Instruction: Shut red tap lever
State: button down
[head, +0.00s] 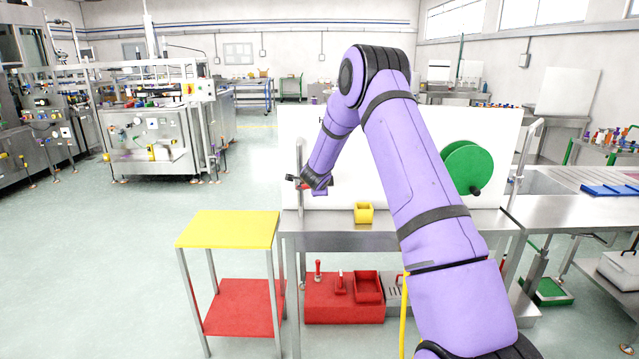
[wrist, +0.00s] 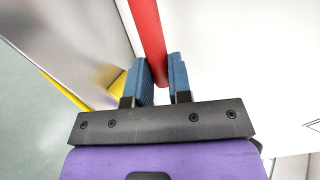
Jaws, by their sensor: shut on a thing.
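The red tap lever (wrist: 146,28) shows in the wrist view as a red bar running from the top edge down between the two blue fingers. My gripper (wrist: 162,78) is shut on the bar, with one finger on each side of it. In the head view my gripper (head: 297,180) is at the upright metal pipe (head: 300,150), in front of the white panel and above the left part of the steel bench.
A yellow-topped table (head: 225,229) stands to the left. A green reel (head: 467,168) is on the white panel (head: 400,130). A red unit (head: 340,313) sits below the bench. Floor at left is clear.

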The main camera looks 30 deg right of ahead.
jog(key=shift+f+m+y, duration=0.3)
jog(key=shift+f, duration=0.05)
jog(key=c, duration=1)
grip_release()
jog(key=shift+c, duration=0.2)
jog(key=shift+s+r, duration=0.1)
jog(key=shift+r, duration=0.05)
jog(key=v, duration=1)
jog(key=shift+s+a, duration=0.25)
jog(key=shift+r, duration=0.1)
